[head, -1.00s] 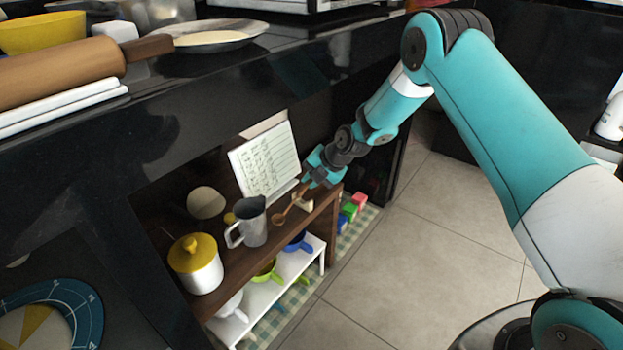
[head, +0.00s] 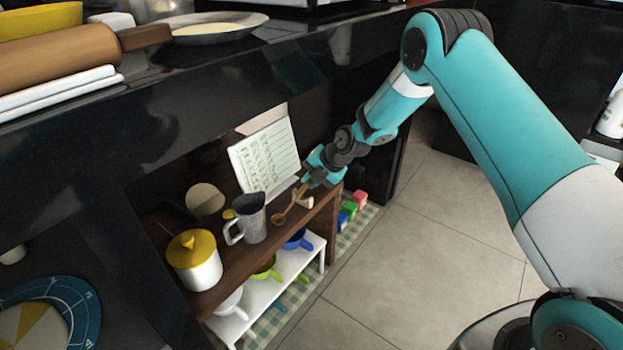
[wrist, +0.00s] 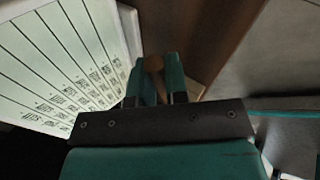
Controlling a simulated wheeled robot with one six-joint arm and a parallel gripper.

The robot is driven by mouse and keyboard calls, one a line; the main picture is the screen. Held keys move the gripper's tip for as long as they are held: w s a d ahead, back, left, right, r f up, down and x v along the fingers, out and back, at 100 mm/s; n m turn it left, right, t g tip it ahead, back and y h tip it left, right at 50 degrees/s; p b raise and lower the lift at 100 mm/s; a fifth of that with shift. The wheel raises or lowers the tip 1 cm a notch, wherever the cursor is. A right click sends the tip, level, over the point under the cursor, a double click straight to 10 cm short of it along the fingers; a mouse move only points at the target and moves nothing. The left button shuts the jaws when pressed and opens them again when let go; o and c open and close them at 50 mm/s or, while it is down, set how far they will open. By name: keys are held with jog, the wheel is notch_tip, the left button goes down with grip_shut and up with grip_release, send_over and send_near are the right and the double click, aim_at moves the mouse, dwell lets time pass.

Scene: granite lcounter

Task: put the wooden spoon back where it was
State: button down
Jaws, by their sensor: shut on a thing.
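The wooden spoon (head: 290,207) is in my gripper (head: 312,178), over the right end of the brown wooden shelf (head: 234,262) in the head view. Its bowl points down and left, near the shelf's top. I cannot tell if it touches the shelf. In the wrist view my gripper (wrist: 158,75) is shut on the spoon, and a small brown part of the spoon (wrist: 153,64) shows between the fingers. The rest of the spoon is hidden there.
A white recipe card (head: 264,158) stands close behind my gripper. A grey metal jug (head: 251,222) and a white canister with a yellow lid (head: 195,265) stand left of the spoon. Coloured cups and a white lower shelf (head: 265,298) are below. The tiled floor at right is clear.

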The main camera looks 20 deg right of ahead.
jog(key=shift+f+b, duration=0.35)
jog(key=shift+b, duration=0.05)
dwell(0.6)
jog(key=c, duration=1.1)
grip_release()
jog(key=shift+o, duration=0.2)
jog(key=p+v, duration=0.5)
jog(key=v, duration=1.2)
jog(key=s+a+r+m+g, duration=0.1)
jog(key=s+a+r+m, duration=0.4)
jog(key=s+r, duration=0.25)
jog(key=s+a+r+m+g, duration=0.2)
jog(key=s+a+r+m, duration=0.35)
jog(key=s, duration=0.35)
jog(key=s+a+r+m+g+h, duration=0.1)
jog(key=s+r+m, duration=0.1)
jog(key=s+m, duration=0.5)
jog(key=s+r+m+g, duration=0.1)
jog(key=s+r+m, duration=0.2)
jog(key=s, duration=0.7)
notch_tip(320, 180, up, 32)
jog(key=p, duration=3.2)
